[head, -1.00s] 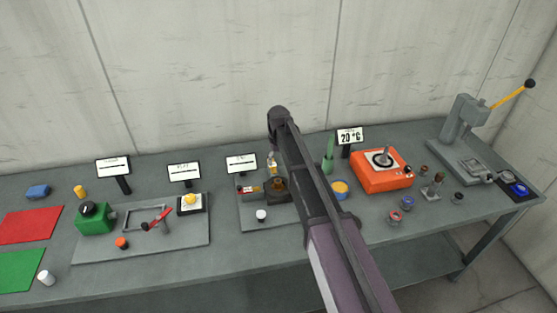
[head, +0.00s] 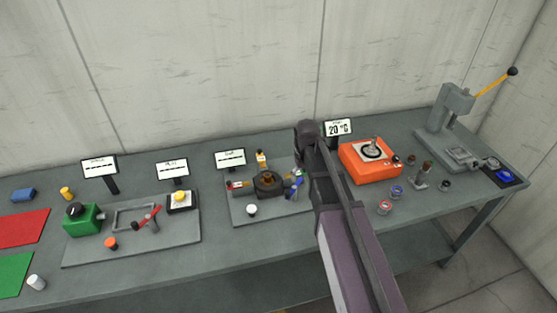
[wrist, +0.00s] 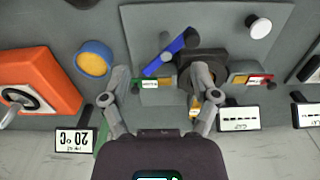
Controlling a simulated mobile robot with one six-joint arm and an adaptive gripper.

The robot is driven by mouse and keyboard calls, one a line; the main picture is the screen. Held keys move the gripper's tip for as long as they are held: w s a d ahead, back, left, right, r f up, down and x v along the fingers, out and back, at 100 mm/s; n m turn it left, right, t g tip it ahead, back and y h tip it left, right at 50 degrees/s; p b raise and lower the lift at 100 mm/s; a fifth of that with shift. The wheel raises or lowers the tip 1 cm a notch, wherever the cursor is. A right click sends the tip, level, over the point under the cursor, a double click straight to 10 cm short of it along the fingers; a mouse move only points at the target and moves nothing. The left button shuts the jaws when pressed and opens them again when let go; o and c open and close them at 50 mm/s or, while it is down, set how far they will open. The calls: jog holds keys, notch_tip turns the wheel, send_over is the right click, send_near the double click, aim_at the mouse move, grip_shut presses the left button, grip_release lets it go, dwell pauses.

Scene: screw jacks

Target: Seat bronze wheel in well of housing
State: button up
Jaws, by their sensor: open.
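The housing (head: 268,190) is a dark block on the grey middle plate in the head view. A brown, bronze-like round part (head: 267,178) shows at its top; I cannot tell how deep it sits. In the wrist view the housing (wrist: 221,60) is right of centre, partly covered by one finger. My gripper (wrist: 162,80) is open, its fingers spread wide with nothing seen between them as held. One finger overlaps the housing in the picture; the other is left of it. My arm hides the gripper in the head view.
A blue lever (wrist: 171,52) is beside the housing. A white-topped knob (wrist: 258,26) stands on the same plate. A blue-rimmed yellow pot (wrist: 93,59) and an orange heater box (head: 371,164) are nearby. Small display signs (head: 231,160) stand behind. Several small parts and a press (head: 455,105) are at right.

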jog(key=s+d+m, duration=0.3)
jog(key=s+d, duration=0.7)
jog(key=s, duration=0.4)
jog(key=shift+s, duration=0.4)
jog(key=shift+f, duration=0.15)
notch_tip(320, 180, down, 5)
jog(key=b, duration=0.5)
jog(key=shift+f, duration=0.1)
